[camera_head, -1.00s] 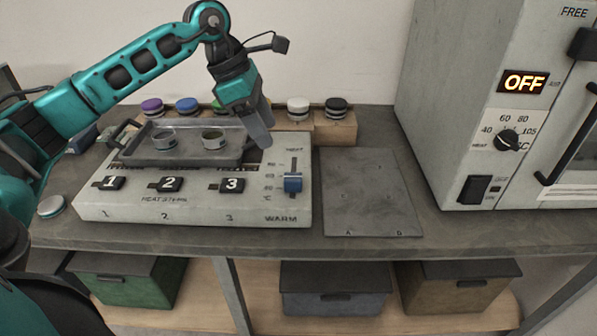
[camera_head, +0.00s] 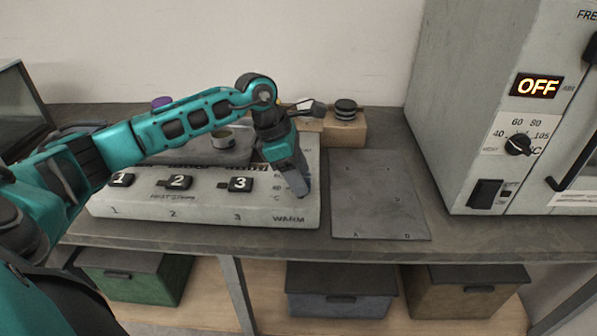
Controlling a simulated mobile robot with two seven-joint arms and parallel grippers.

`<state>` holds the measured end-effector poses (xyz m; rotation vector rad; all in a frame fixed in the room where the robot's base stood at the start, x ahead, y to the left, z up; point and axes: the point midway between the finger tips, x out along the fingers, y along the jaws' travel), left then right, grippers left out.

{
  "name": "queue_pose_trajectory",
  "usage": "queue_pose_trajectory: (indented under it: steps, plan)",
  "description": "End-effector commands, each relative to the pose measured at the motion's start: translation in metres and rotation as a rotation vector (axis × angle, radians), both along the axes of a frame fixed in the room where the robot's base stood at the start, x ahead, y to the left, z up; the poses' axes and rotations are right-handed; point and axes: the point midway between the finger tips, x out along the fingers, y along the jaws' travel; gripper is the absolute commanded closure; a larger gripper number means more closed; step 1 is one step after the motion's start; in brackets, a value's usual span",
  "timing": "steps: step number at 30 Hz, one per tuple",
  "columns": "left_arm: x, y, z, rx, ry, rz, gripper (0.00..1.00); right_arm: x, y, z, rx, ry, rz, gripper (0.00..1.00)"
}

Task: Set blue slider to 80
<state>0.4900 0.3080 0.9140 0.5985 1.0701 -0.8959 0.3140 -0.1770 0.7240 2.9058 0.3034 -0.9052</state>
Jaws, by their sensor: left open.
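The blue slider (camera_head: 305,188) is at the right end of the grey heater panel (camera_head: 265,215), above the word WARM. Only a sliver of blue shows, because my left gripper (camera_head: 302,190) is in front of it. The gripper points down over the slider track, and its jaws are open. I cannot tell whether the fingers touch the knob or stand around it. The scale beside the track is mostly hidden, so the slider's setting cannot be read. My right gripper is not in view.
Three numbered black switches, including switch 3 (camera_head: 241,184), line the panel's front. A tin (camera_head: 222,138) stands on the panel's tray, partly behind my arm. A dark plate (camera_head: 378,195) lies to the right. An oven (camera_head: 510,110) reading OFF stands far right.

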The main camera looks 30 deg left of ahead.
Motion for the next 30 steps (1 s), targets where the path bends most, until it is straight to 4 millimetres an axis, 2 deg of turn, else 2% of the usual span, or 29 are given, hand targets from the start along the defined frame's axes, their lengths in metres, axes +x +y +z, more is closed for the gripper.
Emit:
queue_pose_trajectory:
  steps: [2, 21, 30]
  plan:
    - [0.0000, 0.0000, 0.0001, 0.000, 0.000, 0.000, 0.40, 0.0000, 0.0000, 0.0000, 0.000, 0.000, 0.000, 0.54]
    - [0.0000, 0.0002, 0.0008, 0.000, 0.000, 0.000, 1.00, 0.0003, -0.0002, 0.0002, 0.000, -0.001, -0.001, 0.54]
    - [0.0004, 0.0004, 0.0008, 0.000, -0.001, 0.000, 1.00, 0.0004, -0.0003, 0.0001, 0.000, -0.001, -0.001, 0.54]
